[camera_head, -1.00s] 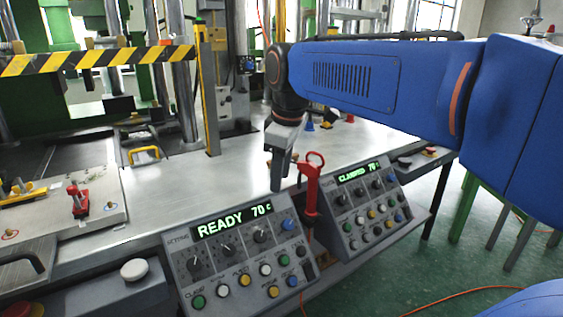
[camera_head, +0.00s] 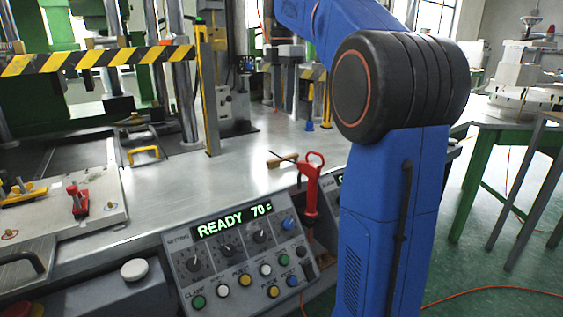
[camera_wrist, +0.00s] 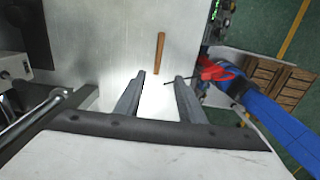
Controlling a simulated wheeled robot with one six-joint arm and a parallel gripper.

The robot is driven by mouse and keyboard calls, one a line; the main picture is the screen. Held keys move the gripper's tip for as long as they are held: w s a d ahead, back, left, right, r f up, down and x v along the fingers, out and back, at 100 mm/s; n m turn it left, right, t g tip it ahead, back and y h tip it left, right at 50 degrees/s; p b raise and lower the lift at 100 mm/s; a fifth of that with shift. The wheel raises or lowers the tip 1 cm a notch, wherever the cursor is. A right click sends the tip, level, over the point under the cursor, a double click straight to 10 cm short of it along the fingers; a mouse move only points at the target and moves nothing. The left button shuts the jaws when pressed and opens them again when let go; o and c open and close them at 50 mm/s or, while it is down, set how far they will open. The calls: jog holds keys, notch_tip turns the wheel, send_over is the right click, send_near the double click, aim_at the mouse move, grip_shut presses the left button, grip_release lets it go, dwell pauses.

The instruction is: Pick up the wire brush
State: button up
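A brown wooden bar, which looks like the wire brush (camera_head: 281,161), lies on the metal table left of the red-handled tool. In the wrist view a slim brown handle (camera_wrist: 160,52), likely the same brush, lies just beyond the fingertips, its near end in line with the gap. Its bristles cannot be made out. My gripper (camera_wrist: 159,76) is open, its two grey fingers apart with nothing between them. In the head view the gripper cannot be made out; my arm is raised at the right.
The red-handled tool (camera_head: 311,190) stands upright beside the control panel (camera_head: 240,255) reading READY. A yellow-black striped bar (camera_head: 100,60) crosses the left. The metal table (camera_head: 190,195) is largely clear in the middle. A dark brown strip (camera_wrist: 33,32) shows at the wrist view's left.

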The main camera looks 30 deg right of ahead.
send_over(283, 161)
jog(key=f, duration=1.1)
jog(key=shift+w+f, duration=0.45)
jog(key=shift+f, duration=2.55)
jog(key=shift+f, duration=0.25)
grip_shut()
